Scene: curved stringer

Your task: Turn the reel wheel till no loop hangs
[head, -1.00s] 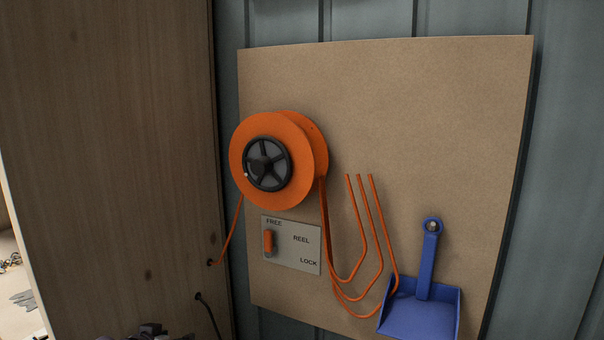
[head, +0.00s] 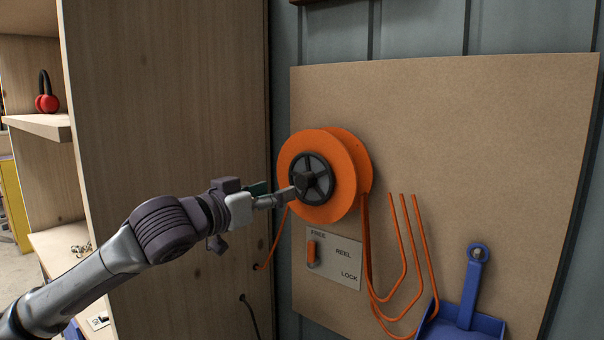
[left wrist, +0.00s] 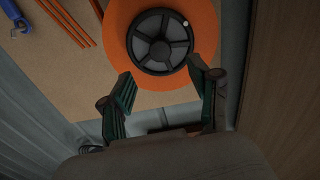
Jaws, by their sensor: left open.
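The orange reel (head: 352,165) is mounted on a tan board. Its dark spoked wheel (head: 318,188) faces left; it also shows in the left wrist view (left wrist: 160,42), with a small pale knob (left wrist: 185,23) near its rim. Orange cord loops (head: 404,255) hang from the reel's right side. An orange lever (head: 311,252) sits at the FREE end of the label plate (head: 345,262). My left gripper (head: 292,194) is at the wheel in the head view. In the left wrist view its two fingers (left wrist: 160,75) are apart, with nothing between them. My right gripper is not in view.
A blue dustpan (head: 470,310) hangs at the board's lower right, close to the loops. A wooden cabinet side (head: 170,100) stands left of the board. Its shelf (head: 40,125) holds red ear defenders (head: 47,100). A dark cable (head: 250,315) hangs low on the cabinet.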

